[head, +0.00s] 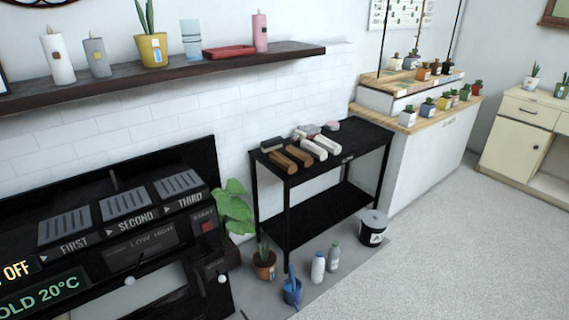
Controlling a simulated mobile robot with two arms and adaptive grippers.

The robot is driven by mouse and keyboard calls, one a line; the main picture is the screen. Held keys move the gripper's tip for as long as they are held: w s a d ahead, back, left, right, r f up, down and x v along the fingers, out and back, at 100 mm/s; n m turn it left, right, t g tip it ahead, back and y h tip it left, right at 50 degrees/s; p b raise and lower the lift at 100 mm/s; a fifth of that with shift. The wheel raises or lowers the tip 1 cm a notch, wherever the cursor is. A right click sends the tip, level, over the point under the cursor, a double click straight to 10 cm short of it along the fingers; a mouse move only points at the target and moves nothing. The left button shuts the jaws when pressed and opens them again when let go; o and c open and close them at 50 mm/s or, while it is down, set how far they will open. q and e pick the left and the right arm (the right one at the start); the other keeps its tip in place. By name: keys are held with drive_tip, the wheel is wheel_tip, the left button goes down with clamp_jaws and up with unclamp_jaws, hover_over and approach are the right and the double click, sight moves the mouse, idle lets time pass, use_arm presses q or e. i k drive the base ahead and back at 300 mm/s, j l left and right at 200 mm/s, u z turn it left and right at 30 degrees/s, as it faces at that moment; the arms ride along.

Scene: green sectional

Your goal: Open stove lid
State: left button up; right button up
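A black appliance (150,232), which looks like the stove, stands at the lower left against the white tiled wall. Its top has three grey slotted panels labelled FIRST, SECOND and THIRD. Its front has a LOW HIGH panel, a red START button (208,226) and green text reading "OLD 20°C". Two white round knobs (222,279) show low on its front, near a pale panel or opening. The bottom and left of the appliance are cut off by the frame. I cannot tell which part is the lid or whether it is open. Neither of my grippers is in view.
A black two-tier table (318,214) with bars and small items stands right of the appliance. A leafy plant (233,207), a potted cactus, bottles and a black bucket (372,228) are on the floor around it. A dark shelf (170,80) hangs above. The grey floor at right is clear.

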sight(81, 196)
drive_tip(key=u, duration=1.4)
drive_tip(key=i+l+u, duration=0.4)
drive_tip(key=l, duration=0.3)
drive_tip(key=i, duration=0.1)
